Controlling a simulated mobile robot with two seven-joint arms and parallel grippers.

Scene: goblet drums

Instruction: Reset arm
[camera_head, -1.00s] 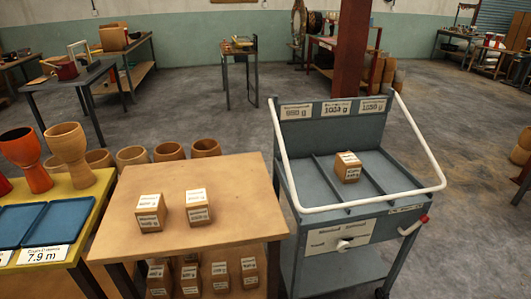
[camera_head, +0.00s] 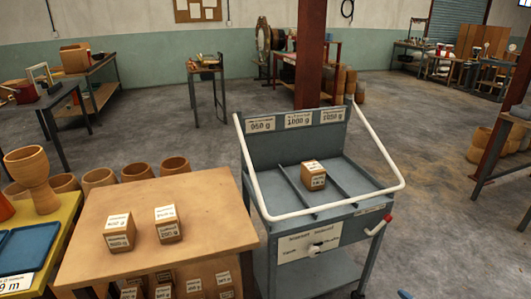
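A grey-blue cart (camera_head: 285,247) with a white tube frame stands at centre right. One labelled wooden block (camera_head: 313,175) sits in the middle compartment of its divided top, below weight labels (camera_head: 299,119) on the back panel. Two labelled wooden blocks, a left one (camera_head: 120,232) and a right one (camera_head: 168,224), stand on the wooden table (camera_head: 215,205) to the left of the cart.
More labelled blocks (camera_head: 194,288) sit beneath the wooden table. Goblet-shaped drums (camera_head: 33,178) and a blue tray (camera_head: 30,247) are on a yellow table at left. A brown post (camera_head: 312,60) stands behind the cart. Open grey floor (camera_head: 440,220) lies to the right.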

